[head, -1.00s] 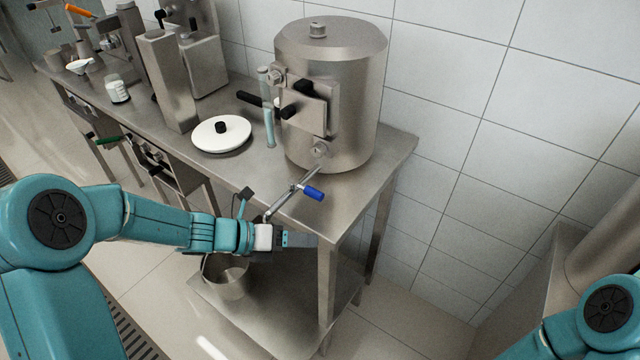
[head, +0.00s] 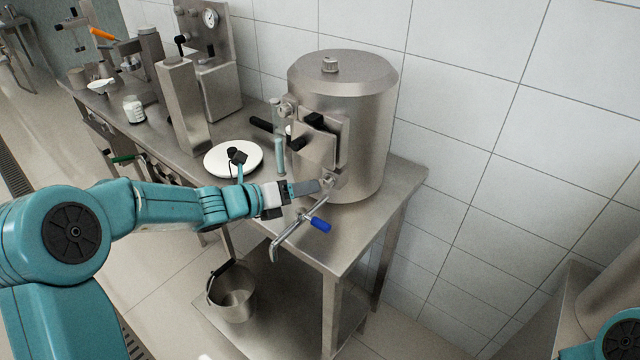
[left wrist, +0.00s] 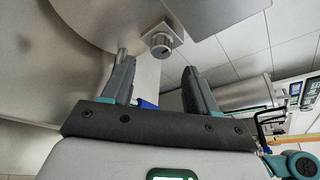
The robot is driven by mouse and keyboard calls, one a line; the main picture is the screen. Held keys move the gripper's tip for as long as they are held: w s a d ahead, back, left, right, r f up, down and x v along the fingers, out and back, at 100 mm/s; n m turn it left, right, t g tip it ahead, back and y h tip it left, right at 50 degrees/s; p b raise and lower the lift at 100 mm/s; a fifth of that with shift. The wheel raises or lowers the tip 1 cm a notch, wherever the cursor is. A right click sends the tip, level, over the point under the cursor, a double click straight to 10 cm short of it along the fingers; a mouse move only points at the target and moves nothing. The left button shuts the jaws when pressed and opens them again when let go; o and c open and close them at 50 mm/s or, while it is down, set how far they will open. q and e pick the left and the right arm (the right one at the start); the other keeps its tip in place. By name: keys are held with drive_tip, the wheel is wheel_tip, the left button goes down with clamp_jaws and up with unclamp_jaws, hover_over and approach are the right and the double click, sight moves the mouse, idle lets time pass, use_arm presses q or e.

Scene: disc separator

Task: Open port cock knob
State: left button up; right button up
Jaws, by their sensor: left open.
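A steel drum (head: 350,120) stands on the table. Low on its front is a small round metal knob on a square block (head: 329,180), which also shows in the left wrist view as a ridged knob (left wrist: 160,43). A thin steel pipe with a blue handle (head: 319,225) slants down from there over the table's edge. My left gripper (head: 312,187) is at the drum's low front. In the left wrist view its two fingers (left wrist: 156,62) are apart and empty, with the knob seen just beyond, between the tips. Whether a finger touches it cannot be told. My right gripper is out of view.
A black-handled valve and sight tube (head: 280,150) are on the drum's left side. A metal bucket (head: 232,300) stands on the lower shelf. A tiled wall (head: 470,130) is behind.

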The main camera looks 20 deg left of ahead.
sight(324, 185)
use_arm(q)
drive_tip(key=x, duration=0.6)
drive_tip(key=shift+d, duration=0.1)
drive_tip(key=shift+f, duration=0.1)
drive_tip(key=c, duration=1)
